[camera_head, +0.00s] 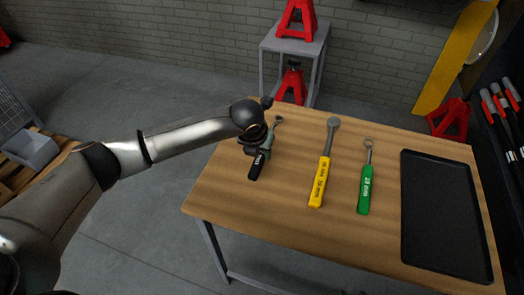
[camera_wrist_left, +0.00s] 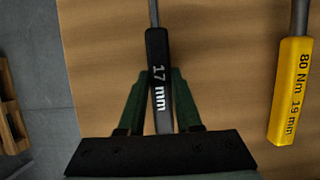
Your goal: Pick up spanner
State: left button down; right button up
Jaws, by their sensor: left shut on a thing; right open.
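A spanner with a black handle marked 17 mm (camera_wrist_left: 157,60) lies between the dark green fingers of my left gripper (camera_wrist_left: 159,88) in the left wrist view. The gripper is shut on the handle. In the head view the spanner's black handle (camera_head: 256,166) and ring end (camera_head: 278,120) show on either side of my left gripper (camera_head: 264,146), at the left part of the table. The gripper hides the spanner's middle. I cannot tell whether the spanner is touching the table. My right gripper is not in view.
On the wooden table (camera_head: 250,215) lie a yellow torque wrench (camera_head: 320,182), also in the left wrist view (camera_wrist_left: 291,90), and a green 13 mm spanner (camera_head: 365,190). A black tray (camera_head: 445,215) covers the right side. The table's front left is clear. Red jack stands (camera_head: 297,20) stand behind.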

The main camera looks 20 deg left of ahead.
pick_arm(q)
jog(key=shift+r, duration=0.1)
jog(key=shift+r+p, duration=0.45)
notch_tip(320, 180, up, 3)
jog(key=shift+r, duration=0.1)
jog(key=s+d+r+b, duration=0.1)
jog(key=s+d+r, duration=0.2)
jog(key=s+r, duration=0.6)
jog(key=shift+s+d+r, duration=0.15)
jog(key=shift+s+d, duration=0.15)
jog(key=shift+s, duration=1.95)
